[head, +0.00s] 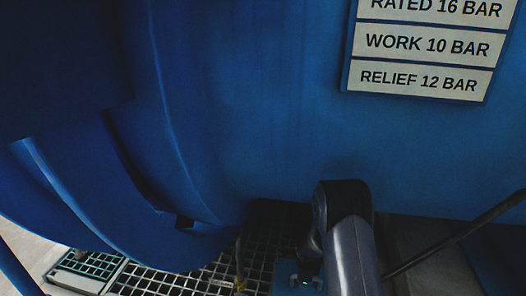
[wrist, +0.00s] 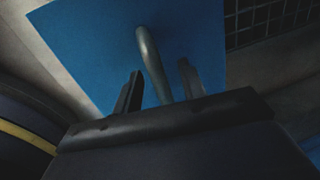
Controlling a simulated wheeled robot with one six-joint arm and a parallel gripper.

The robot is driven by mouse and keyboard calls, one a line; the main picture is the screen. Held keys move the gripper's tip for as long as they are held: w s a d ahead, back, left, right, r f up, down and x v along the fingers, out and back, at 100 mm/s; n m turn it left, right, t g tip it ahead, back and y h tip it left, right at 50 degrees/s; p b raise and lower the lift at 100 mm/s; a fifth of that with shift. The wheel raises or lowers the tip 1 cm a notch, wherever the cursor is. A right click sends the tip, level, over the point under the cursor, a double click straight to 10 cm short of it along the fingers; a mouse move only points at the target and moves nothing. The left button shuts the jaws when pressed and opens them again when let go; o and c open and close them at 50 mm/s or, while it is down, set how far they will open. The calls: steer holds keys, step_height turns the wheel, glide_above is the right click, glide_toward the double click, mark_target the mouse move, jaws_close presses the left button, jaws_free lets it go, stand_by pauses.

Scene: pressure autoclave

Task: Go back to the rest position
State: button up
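In the wrist view my gripper (wrist: 161,67) has its two dark fingers spread apart. A grey curved bar, like a bent handle or pipe (wrist: 148,50), rises between and beyond the fingers in front of a blue panel (wrist: 85,40). A gap shows on both sides of the bar, and neither finger visibly touches it. How deep the bar reaches between the fingers is unclear. In the head view my arm (head: 352,250) comes up from the bottom edge, right of centre. My gripper cannot be made out there.
The big blue vessel (head: 265,120) fills most of the head view, close to my arm. It carries a pressure plate (head: 425,45). A floor grating (head: 185,280) lies below. A thin dark rod (head: 455,236) slants at the lower right. Pale floor shows at the lower left.

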step_height(320, 180, up, 3)
steer(key=shift+f+p, duration=0.2)
steer(key=shift+p, duration=0.8)
steer(key=shift+r+p, duration=0.15)
steer(key=shift+p, duration=0.75)
step_height(320, 180, up, 3)
steer(key=p, duration=0.3)
steer(key=shift+r, duration=0.1)
